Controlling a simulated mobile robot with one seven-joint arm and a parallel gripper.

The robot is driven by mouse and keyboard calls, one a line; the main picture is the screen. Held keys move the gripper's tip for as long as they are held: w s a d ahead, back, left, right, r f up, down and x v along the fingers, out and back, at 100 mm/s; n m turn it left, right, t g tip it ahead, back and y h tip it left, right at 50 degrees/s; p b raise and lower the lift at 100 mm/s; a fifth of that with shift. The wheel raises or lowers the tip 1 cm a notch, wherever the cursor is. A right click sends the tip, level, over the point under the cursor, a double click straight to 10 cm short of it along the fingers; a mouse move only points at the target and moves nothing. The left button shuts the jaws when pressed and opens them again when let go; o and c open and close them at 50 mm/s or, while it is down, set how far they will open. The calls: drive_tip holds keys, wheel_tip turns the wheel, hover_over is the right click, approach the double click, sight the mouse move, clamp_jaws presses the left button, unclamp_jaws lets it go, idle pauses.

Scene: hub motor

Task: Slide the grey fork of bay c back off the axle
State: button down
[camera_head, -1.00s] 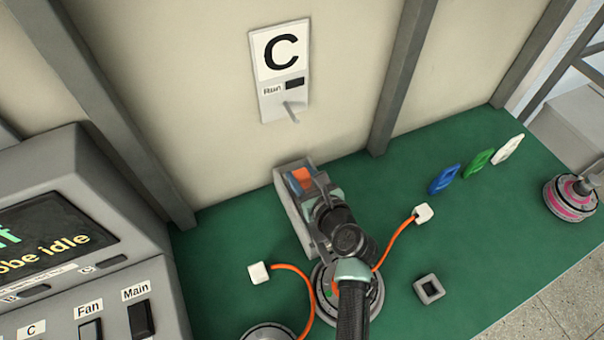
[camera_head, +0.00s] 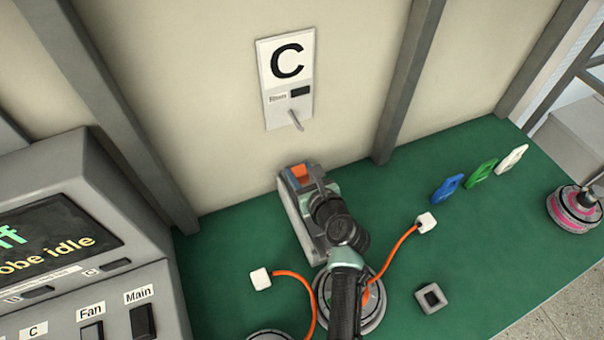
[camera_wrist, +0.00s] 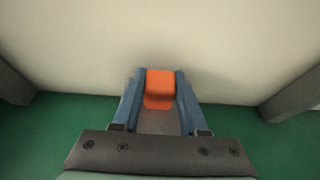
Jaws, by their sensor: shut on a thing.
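The grey fork of bay C shows an orange grip block (camera_head: 300,172) at its wall end; the rest is largely hidden under my arm. It sits at a long grey body (camera_head: 291,212) on the green bench, below the C sign (camera_head: 286,62). My gripper (camera_wrist: 160,95) is shut on the orange block, with one blue finger along each side of it. A round hub motor (camera_head: 375,308) lies at the other end of the grey body. Its axle and the fork's prongs are hidden by my arm.
Orange leads with white plugs (camera_head: 261,278) (camera_head: 426,223) lie either side of the motor. A grey square block (camera_head: 430,298) lies to the right. Blue (camera_head: 447,188), green and white plates stand farther right. A switch console (camera_head: 95,260) is at left. The wall is close behind the fork.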

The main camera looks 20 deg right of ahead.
drive_tip(key=shift+w+r, duration=0.1)
drive_tip(key=shift+r, duration=0.05)
drive_tip(key=c, duration=0.8)
unclamp_jaws()
drive_tip(key=o, duration=0.4)
drive_tip(key=shift+w, duration=0.15)
drive_tip(key=shift+c, duration=0.2)
drive_tip(key=p+v, duration=0.1)
drive_tip(key=v, duration=1.2)
